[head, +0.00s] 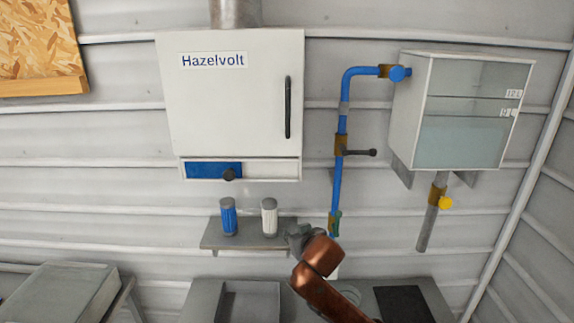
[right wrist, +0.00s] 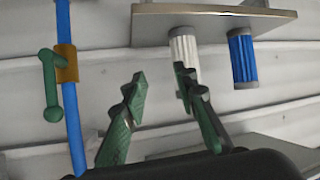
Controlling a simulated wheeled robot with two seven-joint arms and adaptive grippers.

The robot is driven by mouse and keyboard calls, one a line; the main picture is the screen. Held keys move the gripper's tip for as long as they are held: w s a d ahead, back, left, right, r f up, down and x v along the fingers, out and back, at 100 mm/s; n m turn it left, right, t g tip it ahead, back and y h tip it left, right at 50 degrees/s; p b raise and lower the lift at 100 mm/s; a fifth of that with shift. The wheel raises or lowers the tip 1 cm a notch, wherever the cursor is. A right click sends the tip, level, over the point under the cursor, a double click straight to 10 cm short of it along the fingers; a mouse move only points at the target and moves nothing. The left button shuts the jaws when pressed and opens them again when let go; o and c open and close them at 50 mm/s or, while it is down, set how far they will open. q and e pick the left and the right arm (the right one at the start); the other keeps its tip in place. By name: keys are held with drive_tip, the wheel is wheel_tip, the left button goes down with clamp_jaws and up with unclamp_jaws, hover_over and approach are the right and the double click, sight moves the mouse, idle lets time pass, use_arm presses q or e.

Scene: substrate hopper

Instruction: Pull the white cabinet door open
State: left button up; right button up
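The white cabinet (head: 235,105), labelled "Hazelvolt", hangs on the wall left of centre in the head view. Its door looks closed, with a vertical black handle (head: 288,107) near the right edge. My right gripper (head: 294,236) is low in the head view, well below the handle and beside the right end of the small shelf. In the right wrist view its green fingers (right wrist: 160,77) are apart with nothing held between them. The white canister (right wrist: 185,57) appears partly behind one finger. My left gripper is not in view.
A small grey shelf (head: 247,241) holds a blue canister (head: 228,217) and the white canister (head: 269,217). A blue pipe (head: 342,122) with a dark lever (head: 359,152) runs right of the cabinet. A wall tank (head: 462,110) is farther right. The space before the door looks clear.

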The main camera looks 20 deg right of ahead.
drive_tip(key=s+a+r+t, duration=0.2)
drive_tip(key=s+r, duration=0.1)
drive_tip(key=r, duration=1.2)
drive_tip(key=s+a+r+t, duration=0.1)
drive_tip(key=s+r+t, duration=0.1)
drive_tip(key=r, duration=1.2)
drive_tip(key=m+t+h, duration=0.1)
drive_tip(key=m+t, duration=0.1)
approach(288, 103)
drive_tip(key=w, duration=0.3)
drive_tip(key=w+p, duration=0.1)
drive_tip(key=w, duration=0.1)
drive_tip(key=w+p, duration=0.1)
drive_tip(key=w, duration=0.4)
drive_tip(key=shift+d+r+p, duration=0.25)
drive_tip(key=shift+d+p, duration=0.15)
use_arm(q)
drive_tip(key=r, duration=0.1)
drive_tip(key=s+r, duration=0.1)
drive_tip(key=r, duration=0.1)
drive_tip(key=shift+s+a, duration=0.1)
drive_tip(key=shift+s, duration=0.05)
use_arm(e)
drive_tip(key=shift+w+f, duration=0.1)
drive_tip(key=shift+w, duration=0.3)
drive_tip(key=shift+c, duration=0.3)
clamp_jaws()
